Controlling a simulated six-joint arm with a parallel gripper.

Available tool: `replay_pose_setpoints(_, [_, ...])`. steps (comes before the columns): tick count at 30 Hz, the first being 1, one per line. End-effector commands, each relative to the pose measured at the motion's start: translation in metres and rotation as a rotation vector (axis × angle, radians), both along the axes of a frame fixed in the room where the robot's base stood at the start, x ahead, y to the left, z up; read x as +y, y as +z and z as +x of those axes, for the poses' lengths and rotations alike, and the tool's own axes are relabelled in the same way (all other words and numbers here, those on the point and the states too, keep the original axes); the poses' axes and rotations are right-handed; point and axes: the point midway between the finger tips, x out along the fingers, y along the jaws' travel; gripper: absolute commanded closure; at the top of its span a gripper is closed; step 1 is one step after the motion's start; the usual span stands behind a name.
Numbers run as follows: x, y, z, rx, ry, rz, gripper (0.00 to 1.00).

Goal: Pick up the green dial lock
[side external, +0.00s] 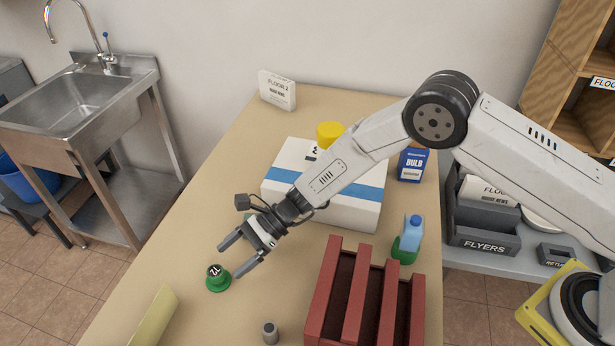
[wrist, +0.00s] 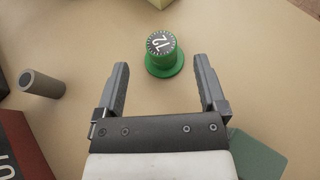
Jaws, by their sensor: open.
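The green dial lock (side external: 217,278) stands on the tan table, a round green base with a black numbered dial on top. In the wrist view the lock (wrist: 164,58) is upright, just beyond the fingertips and roughly centred between them. My gripper (side external: 240,257) is open and empty, with its fingers pointing toward the lock. In the wrist view my gripper (wrist: 161,66) shows both fingers spread wide, and neither touches the lock.
A red slotted rack (side external: 334,290) and a small grey cylinder (side external: 270,332) stand to the right of the lock. A yellowish block (side external: 154,318) is at the lower left. A white box with a blue stripe (side external: 290,176) lies behind my gripper. Bare table surrounds the lock.

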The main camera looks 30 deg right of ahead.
Motion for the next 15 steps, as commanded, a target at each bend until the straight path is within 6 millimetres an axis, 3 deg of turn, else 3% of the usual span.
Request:
replay_pose_setpoints(6, [0.016, -0.007, -0.002, 0.000, 0.002, -0.001, 0.09])
replay_pose_setpoints(15, [0.021, -0.009, -0.002, 0.000, 0.001, -0.001, 0.09])
